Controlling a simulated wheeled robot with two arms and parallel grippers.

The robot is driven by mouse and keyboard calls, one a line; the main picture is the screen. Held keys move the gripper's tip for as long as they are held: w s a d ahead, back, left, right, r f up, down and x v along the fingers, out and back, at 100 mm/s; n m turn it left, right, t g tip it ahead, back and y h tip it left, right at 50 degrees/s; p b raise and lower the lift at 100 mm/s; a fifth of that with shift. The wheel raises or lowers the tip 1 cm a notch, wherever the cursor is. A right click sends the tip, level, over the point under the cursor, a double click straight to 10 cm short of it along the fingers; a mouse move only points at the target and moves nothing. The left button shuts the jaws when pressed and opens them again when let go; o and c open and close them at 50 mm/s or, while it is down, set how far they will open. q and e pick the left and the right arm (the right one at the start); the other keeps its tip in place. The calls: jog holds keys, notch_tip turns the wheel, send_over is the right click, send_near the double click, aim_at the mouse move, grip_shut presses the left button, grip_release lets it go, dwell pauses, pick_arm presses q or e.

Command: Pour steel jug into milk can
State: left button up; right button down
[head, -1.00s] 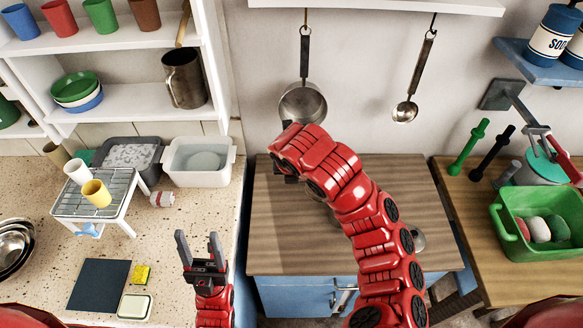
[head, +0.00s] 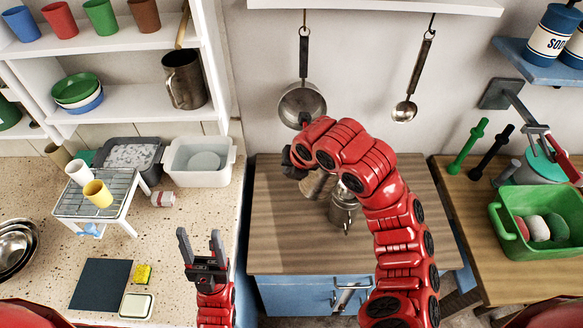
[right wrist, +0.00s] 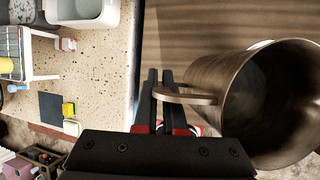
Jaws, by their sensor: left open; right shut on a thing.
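My right gripper (head: 296,160) is shut on the handle of the steel jug (head: 318,184), above the wooden worktop. In the head view my red arm hides most of the jug. The right wrist view shows the jug (right wrist: 268,100) large, with the fingers (right wrist: 158,95) on its handle; its mouth is open and dark inside, and contents cannot be made out. A metal can, seemingly the milk can (head: 343,212), stands on the worktop just right of the jug, partly hidden by my arm. My left gripper (head: 200,245) is open and empty near the speckled counter's right edge.
A pan (head: 301,103) and a ladle (head: 404,110) hang on the wall behind. Another metal jug (head: 184,80) stands on the left shelf. A green tub (head: 540,228) stands on the right table. The worktop's (head: 285,235) left front is clear.

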jog(key=shift+r+p, duration=0.3)
jog(key=shift+p, duration=0.1)
jog(key=shift+y, duration=0.3)
jog(key=shift+r+y+p, duration=0.3)
jog(key=shift+r+y, duration=0.1)
jog(key=shift+r, duration=0.05)
jog(key=shift+d+r+m+y, duration=0.1)
jog(key=shift+r+m+y, duration=0.2)
jog(key=shift+r+y, duration=0.25)
jog(key=shift+d+y, duration=0.1)
jog(key=shift+y, duration=0.15)
dwell(0.5)
jog(key=shift+d+r+y+b, duration=0.1)
jog(key=shift+r+y+b, duration=0.25)
jog(key=shift+r+y, duration=0.05)
dwell(0.3)
